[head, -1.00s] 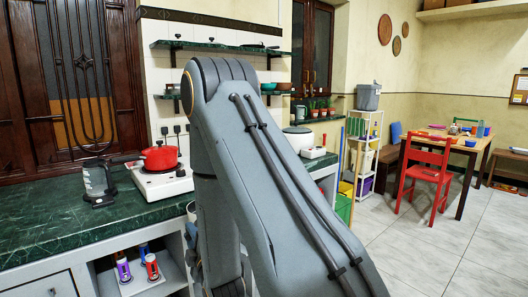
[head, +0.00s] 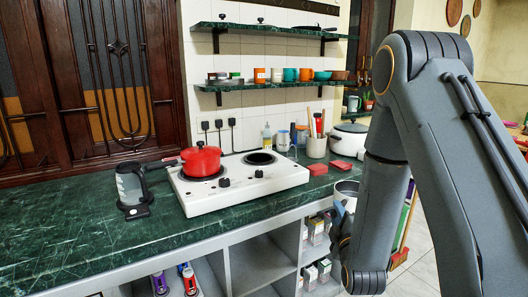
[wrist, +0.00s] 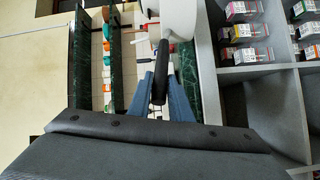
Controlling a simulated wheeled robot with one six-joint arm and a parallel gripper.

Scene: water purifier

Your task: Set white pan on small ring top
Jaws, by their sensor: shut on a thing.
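The white pan (wrist: 180,18) shows at the top of the wrist view, and its black handle (wrist: 160,72) runs down between my blue fingers. My gripper (wrist: 161,98) is shut on that handle. In the head view part of the pan (head: 346,192) shows in front of the counter's right part, beside my arm. My fingers are hardly visible there. The white stove (head: 240,183) stands on the counter left of the pan. Its right ring (head: 260,158) is bare and dark. Its left ring is mostly hidden beneath a red pot (head: 200,160).
A glass-and-black kettle-like jug (head: 132,190) stands left of the stove. Red blocks (head: 318,169), a utensil holder (head: 316,147) and a white lidded cooker (head: 348,139) stand to its right. Shelves hang above. Open cubbies with small boxes lie below the green counter (head: 95,240).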

